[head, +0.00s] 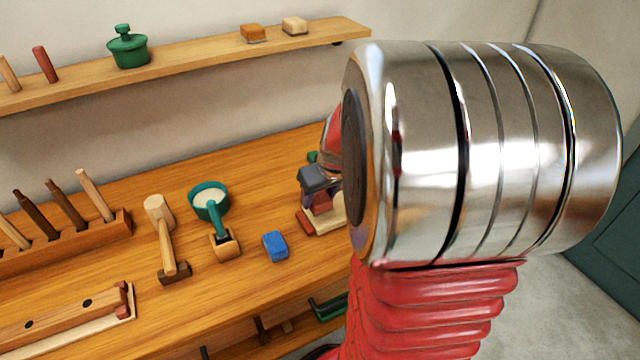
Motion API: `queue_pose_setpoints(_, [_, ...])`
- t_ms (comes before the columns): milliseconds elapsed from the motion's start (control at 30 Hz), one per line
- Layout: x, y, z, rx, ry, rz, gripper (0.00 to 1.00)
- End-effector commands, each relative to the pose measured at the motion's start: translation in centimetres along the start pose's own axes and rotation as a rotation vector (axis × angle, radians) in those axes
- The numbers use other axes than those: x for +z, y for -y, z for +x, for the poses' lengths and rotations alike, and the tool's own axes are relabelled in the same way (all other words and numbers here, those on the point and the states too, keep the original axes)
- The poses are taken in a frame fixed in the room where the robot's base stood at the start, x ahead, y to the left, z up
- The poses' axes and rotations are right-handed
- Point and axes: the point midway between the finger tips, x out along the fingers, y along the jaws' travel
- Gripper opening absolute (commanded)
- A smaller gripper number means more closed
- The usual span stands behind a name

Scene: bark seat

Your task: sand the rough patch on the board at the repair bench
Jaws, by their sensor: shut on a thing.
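My gripper (318,188) is at the right part of the wooden bench, partly hidden behind my own arm. Its dark grey jaws are shut on a small dark red block (321,203). The block is just over, or touching, a pale board (338,216); I cannot tell which. A red-brown strip (309,223) lies along the board's left side. Most of the board is hidden by my gripper and arm, and I cannot make out a rough patch.
On the bench (240,281) are a blue block (275,246), a green-rimmed cup (209,200), a mallet (160,230), a peg rack (70,240) and a wooden fixture (70,318). A shelf (190,64) above holds a green pot (128,48) and small blocks.

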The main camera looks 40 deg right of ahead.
Motion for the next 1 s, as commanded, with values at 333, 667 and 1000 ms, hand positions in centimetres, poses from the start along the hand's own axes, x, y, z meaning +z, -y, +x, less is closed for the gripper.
queue_pose_setpoints(333, [-1.3,0.0,-2.9,0.001,-0.003,-0.001,0.22])
queue_pose_setpoints(667, [-1.7,0.2,-3.8,-0.001,-0.001,-0.006,0.22])
queue_pose_setpoints(1000, [-1.7,0.3,-3.7,-0.002,-0.001,-0.008,0.22])
